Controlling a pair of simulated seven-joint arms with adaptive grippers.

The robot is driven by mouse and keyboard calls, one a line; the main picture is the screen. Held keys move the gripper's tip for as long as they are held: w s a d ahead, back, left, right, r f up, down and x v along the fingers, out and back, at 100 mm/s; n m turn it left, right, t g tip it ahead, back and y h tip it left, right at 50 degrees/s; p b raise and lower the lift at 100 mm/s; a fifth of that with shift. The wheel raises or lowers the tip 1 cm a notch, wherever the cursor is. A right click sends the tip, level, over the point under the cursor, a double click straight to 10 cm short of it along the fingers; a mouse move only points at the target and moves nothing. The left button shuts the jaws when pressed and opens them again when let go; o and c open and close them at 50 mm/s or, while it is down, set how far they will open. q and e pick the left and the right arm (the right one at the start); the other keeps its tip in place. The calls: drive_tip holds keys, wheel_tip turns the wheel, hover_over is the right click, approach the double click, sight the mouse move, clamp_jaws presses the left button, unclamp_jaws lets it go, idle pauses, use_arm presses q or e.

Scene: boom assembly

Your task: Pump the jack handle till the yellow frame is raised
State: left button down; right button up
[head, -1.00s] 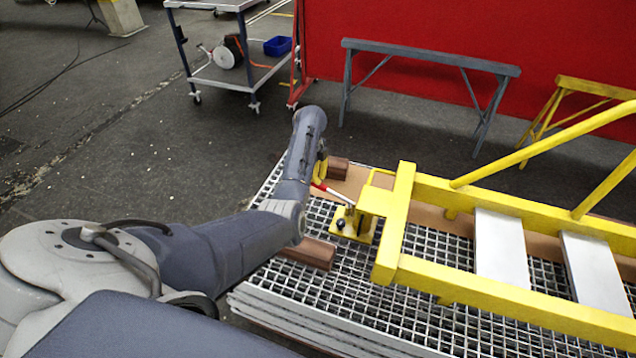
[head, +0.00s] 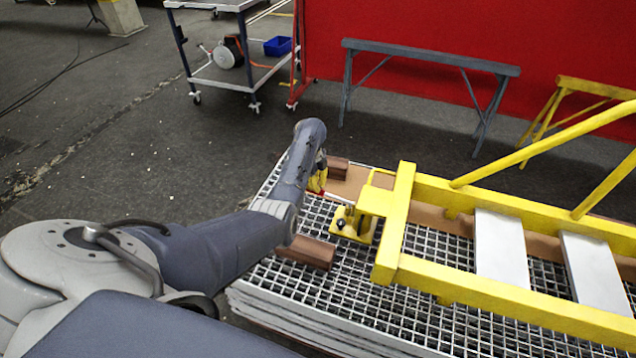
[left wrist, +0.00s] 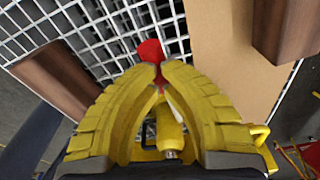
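The yellow frame (head: 401,225) lies level over a stack of grey gratings, its near end plate above the jack. The small yellow jack (head: 354,224) stands on the grating under that end. Its handle (head: 338,199) is a pale rod pointing left to my left gripper (head: 319,182). In the left wrist view the yellow fingers (left wrist: 161,72) close around the handle's red grip (left wrist: 150,50), which pokes out past the fingertips. The jack shows behind them in part. Whether the frame rests on the jack cannot be told. My right gripper is not in view.
Brown wooden blocks (head: 306,252) and a brown board lie on the grating stack (head: 270,290). A grey trestle (head: 430,58) and a yellow trestle (head: 560,110) stand behind. A cart (head: 230,75) stands at the back left.

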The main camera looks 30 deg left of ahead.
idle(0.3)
use_arm(q)
drive_tip(key=shift+a+r, duration=0.25)
drive_tip(key=shift+a, duration=0.5)
drive_tip(key=shift+a+r, duration=0.25)
drive_tip(key=shift+a, duration=0.5)
wheel_tip(320, 180, up, 12)
drive_tip(key=a, duration=0.1)
drive_tip(key=shift+a, duration=0.15)
